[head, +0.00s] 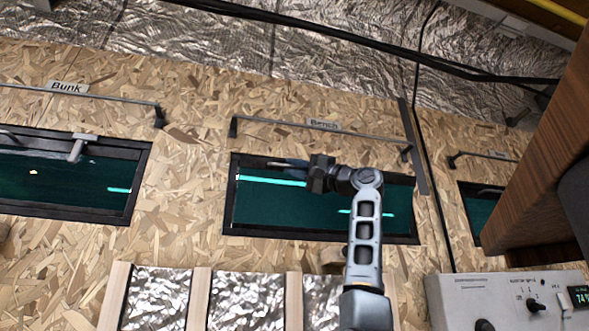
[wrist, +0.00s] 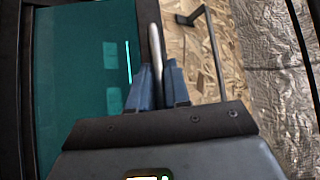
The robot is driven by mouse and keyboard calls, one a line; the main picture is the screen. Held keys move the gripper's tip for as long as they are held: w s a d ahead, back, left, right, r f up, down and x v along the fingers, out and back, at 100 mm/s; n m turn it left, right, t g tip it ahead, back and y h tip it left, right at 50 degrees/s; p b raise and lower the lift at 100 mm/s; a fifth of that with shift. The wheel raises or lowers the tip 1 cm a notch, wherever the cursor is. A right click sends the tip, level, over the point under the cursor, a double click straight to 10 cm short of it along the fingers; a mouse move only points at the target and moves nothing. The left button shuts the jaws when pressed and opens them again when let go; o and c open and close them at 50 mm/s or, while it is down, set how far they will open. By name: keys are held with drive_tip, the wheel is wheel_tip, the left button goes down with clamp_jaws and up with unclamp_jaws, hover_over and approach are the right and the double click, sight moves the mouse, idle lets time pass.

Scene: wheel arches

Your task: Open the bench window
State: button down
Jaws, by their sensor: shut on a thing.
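The bench window (head: 280,210) is a dark teal pane in a black frame, below the "Bench" label (head: 323,125) in the head view. It looks closed or nearly so; I cannot tell exactly. My gripper (head: 292,163) reaches across its top edge from the right. In the wrist view, the blue fingers of my gripper (wrist: 160,82) are closed around a pale handle bar (wrist: 150,38) beside the frame. The pane (wrist: 85,70) fills the left there. My gripper and wrist hide part of the window's upper edge and the handle in the head view.
A thin rail (head: 275,123) on black brackets runs above the window and also shows in the wrist view (wrist: 217,60). The bunk window (head: 65,180) is at left. A wooden cabinet (head: 535,150) and a control panel (head: 500,300) stand at right.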

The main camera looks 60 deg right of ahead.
drive_tip(key=c, duration=1.2)
unclamp_jaws()
drive_tip(key=b+v, duration=0.1)
drive_tip(key=v, duration=0.6)
drive_tip(key=shift+s+f+b, duration=0.2)
drive_tip(key=shift+s+b, duration=0.1)
drive_tip(key=shift+d, duration=0.1)
